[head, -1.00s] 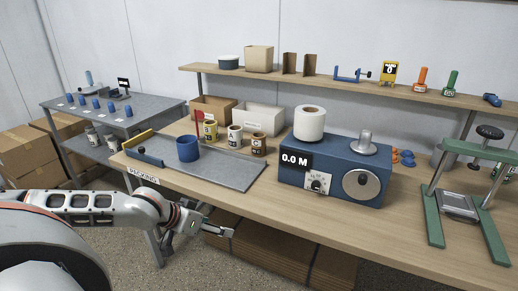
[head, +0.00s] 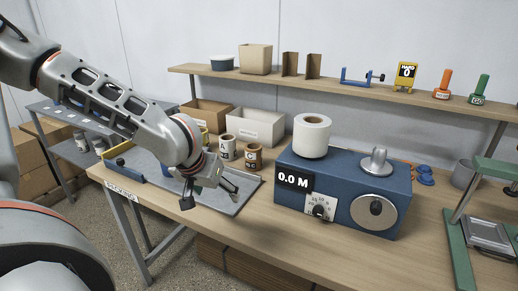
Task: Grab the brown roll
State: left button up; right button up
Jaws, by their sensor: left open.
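The brown roll (head: 253,158) stands upright at the right end of a short row of rolls, behind the grey tray. It is fully visible. My left gripper (head: 212,196) is open and empty above the right part of the tray, in front of and to the left of the brown roll, and apart from it. A white roll marked A (head: 227,147) stands just left of the brown one. My left arm hides most of the yellow roll and of the blue roll. My right gripper is not in view.
The grey tray (head: 236,205) lies on the bench's front left, by the PACKING label. A blue machine (head: 340,190) with a large white roll (head: 312,136) stands right of the brown roll. Cardboard (head: 207,114) and white (head: 258,127) bins stand behind. A shelf (head: 330,83) runs above.

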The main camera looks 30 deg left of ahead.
aim_at(254, 151)
jog(key=i+j, duration=0.25)
jog(key=i, duration=0.25)
jog(key=i+j, duration=0.2)
jog(key=i, duration=0.25)
